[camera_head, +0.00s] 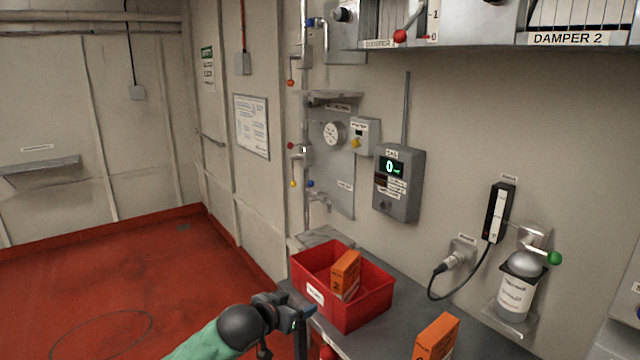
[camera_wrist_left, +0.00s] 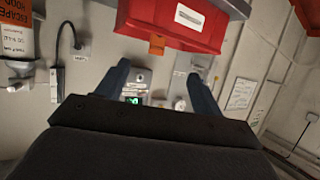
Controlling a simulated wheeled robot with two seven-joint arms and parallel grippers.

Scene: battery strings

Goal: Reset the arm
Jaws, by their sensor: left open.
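My left gripper (camera_head: 306,312) is at the lower middle of the head view, in front of and just below the near side of a red bin (camera_head: 362,312). In the left wrist view its two dark fingers (camera_wrist_left: 160,82) stand wide apart with nothing between them. My left arm comes in from the bottom with a green sleeve. The red bin also shows at the top of the left wrist view (camera_wrist_left: 160,30), beyond the fingertips. My right gripper is not seen in either view.
The bin stands on a grey bench (camera_head: 405,297) and holds an orange box (camera_head: 345,274). Another orange box (camera_head: 436,338) stands nearer on the bench. A gas meter (camera_head: 398,183), a plugged cable (camera_head: 458,259) and a white canister (camera_head: 516,290) are along the wall. The red floor (camera_head: 110,285) at left is clear.

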